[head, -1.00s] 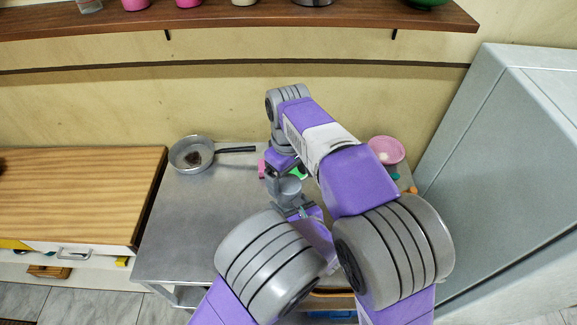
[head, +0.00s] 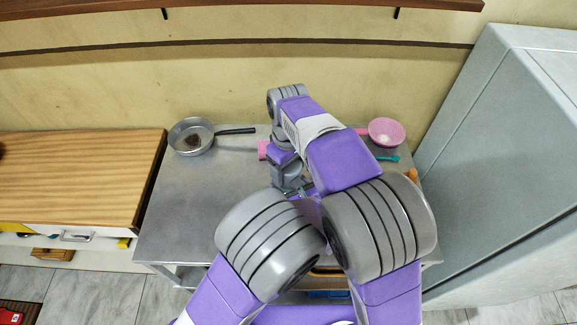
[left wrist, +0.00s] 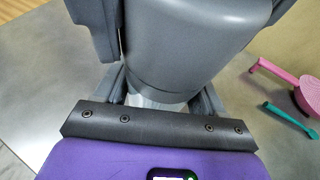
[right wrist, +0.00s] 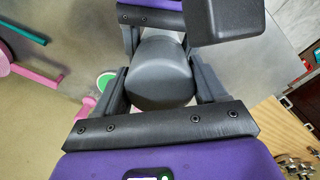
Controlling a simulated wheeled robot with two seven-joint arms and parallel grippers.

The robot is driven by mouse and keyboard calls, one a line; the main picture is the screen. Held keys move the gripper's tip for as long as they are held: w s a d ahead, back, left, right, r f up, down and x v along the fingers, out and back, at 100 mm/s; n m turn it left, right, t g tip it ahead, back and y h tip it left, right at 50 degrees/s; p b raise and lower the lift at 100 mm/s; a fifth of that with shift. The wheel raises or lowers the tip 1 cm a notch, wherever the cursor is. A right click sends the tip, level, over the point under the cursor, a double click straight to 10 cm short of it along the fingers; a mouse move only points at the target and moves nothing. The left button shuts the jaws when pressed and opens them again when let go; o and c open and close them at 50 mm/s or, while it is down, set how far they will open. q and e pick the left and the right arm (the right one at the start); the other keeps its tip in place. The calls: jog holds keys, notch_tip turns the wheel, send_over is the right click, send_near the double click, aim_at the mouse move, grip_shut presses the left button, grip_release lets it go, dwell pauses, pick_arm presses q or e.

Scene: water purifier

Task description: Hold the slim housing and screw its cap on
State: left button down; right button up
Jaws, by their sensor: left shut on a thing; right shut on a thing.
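A dark grey rounded cap fills the middle of the left wrist view (left wrist: 190,45) and sits between the fingers of my right gripper (right wrist: 160,85) in the right wrist view. My right gripper (head: 286,170) is shut on it above the metal table. My left gripper (left wrist: 160,95) is just beyond, shut on the slim housing. Only a small pale part of the housing (left wrist: 145,101) shows under the cap. The cap and housing look in line and very close; whether the threads are engaged cannot be seen. My arms hide most of both in the head view.
A pan (head: 190,137) stands at the table's back left. A pink thing (head: 263,150) and a green round thing (right wrist: 105,82) are behind my grippers. The table's left part (head: 190,210) is clear.

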jog(key=shift+c, duration=0.7)
jog(key=m, duration=1)
jog(key=o, duration=1.2)
jog(key=shift+c, duration=0.2)
jog(key=shift+r, duration=0.1)
jog(key=shift+r, duration=2.2)
jog(key=shift+c, duration=0.4)
